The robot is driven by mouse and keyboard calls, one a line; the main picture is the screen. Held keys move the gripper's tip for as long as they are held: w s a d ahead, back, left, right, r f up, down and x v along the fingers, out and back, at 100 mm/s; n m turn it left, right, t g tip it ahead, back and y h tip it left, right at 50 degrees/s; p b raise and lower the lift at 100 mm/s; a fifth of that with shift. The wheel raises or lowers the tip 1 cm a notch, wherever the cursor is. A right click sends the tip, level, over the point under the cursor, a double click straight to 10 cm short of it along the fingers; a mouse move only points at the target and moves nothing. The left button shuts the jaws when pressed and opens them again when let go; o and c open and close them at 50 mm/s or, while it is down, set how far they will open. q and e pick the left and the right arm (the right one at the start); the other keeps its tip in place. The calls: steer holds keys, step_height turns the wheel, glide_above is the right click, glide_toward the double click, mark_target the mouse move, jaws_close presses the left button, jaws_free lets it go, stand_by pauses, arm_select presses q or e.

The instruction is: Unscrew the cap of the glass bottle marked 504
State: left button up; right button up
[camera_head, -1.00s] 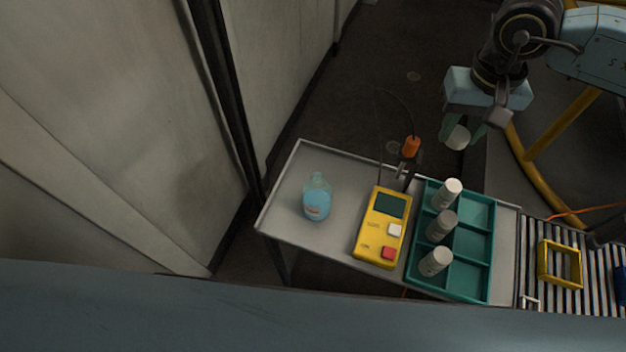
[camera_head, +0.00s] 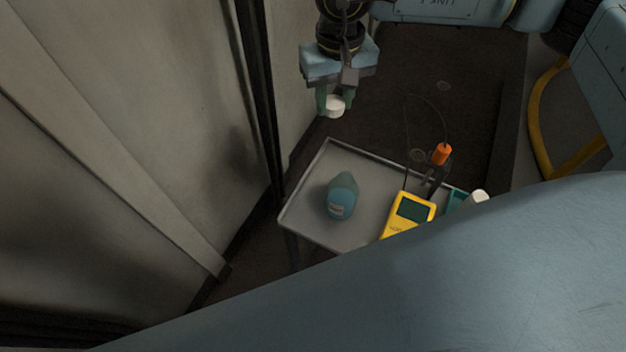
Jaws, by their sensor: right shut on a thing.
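The glass bottle (camera_head: 342,198) stands on the left part of the grey tray table (camera_head: 305,222). It is blue, with a pale label on its front too small to read. No cap shows on its top. My right gripper (camera_head: 334,98) is shut on a short white round cap (camera_head: 336,108). It holds the cap in the air, higher in the picture than the bottle and apart from it. My left gripper is not in view.
A yellow meter (camera_head: 409,213) lies right of the bottle. An orange-handled probe (camera_head: 441,154) stands behind it. A wall panel stands close on the left.

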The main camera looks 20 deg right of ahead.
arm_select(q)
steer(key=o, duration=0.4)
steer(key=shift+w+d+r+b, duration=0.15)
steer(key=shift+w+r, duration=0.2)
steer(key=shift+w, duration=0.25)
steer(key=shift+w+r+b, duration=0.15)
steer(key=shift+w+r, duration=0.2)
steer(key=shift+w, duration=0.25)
arm_select(e)
step_height(320, 180, down, 5)
steer(key=m, duration=0.5)
steer(key=m+b, duration=0.2)
steer(key=m, duration=0.7)
glide_above(337, 171)
step_height(337, 171, down, 12)
steer(key=shift+w+r, duration=0.1)
steer(key=shift+n, duration=0.3)
step_height(337, 171, down, 4)
steer(key=shift+b, duration=0.55)
steer(key=shift+f, duration=0.5)
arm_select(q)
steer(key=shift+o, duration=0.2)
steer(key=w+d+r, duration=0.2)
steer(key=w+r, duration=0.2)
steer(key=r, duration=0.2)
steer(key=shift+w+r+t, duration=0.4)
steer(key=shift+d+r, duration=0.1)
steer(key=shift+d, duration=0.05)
